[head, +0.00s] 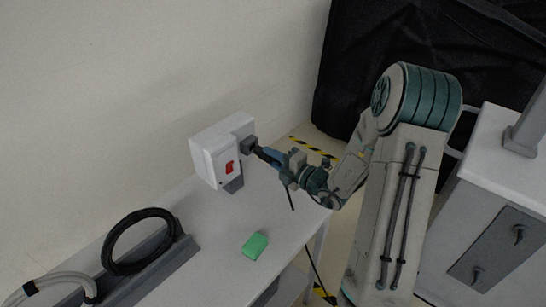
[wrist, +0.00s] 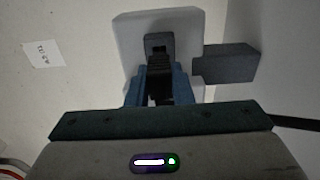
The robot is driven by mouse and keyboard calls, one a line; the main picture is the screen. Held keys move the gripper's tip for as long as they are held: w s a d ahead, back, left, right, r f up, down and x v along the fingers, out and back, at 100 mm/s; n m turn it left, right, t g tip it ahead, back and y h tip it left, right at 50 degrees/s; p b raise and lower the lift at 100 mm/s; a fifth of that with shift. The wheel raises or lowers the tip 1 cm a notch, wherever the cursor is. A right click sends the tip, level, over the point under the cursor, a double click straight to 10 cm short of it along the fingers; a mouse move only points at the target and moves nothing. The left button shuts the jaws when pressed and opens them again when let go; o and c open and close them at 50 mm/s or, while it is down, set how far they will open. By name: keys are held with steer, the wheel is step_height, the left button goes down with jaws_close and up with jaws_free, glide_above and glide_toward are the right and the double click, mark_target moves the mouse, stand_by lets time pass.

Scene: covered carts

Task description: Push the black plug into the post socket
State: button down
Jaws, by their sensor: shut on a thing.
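The post socket is a white box (head: 212,158) with a red switch, standing on the table near the wall. A dark grey socket piece (head: 247,138) sits on its right side, and its dark opening (wrist: 158,46) shows in the wrist view. My gripper (head: 264,155) is shut on the black plug (wrist: 159,80), between its blue fingers. The plug points at the socket, with its front end just by the opening. I cannot tell whether its tip touches or has entered. In the head view the fingers mostly hide the plug.
A green block (head: 255,246) lies on the white table (head: 215,262). A black cable coil (head: 140,241) and a pale hose (head: 50,285) are at the lower left. A white cart (head: 510,150) with hooks stands at right, and a black cover (head: 355,60) hangs behind.

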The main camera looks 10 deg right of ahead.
steer(key=shift+p+x, duration=0.45)
steer(key=shift+x, duration=1.2)
steer(key=c, duration=1.2)
jaws_free()
steer(key=shift+s, duration=0.1)
steer(key=b+v, duration=0.1)
steer(key=v, duration=1.2)
steer(key=shift+s+d, duration=0.2)
steer(key=shift+s, duration=0.05)
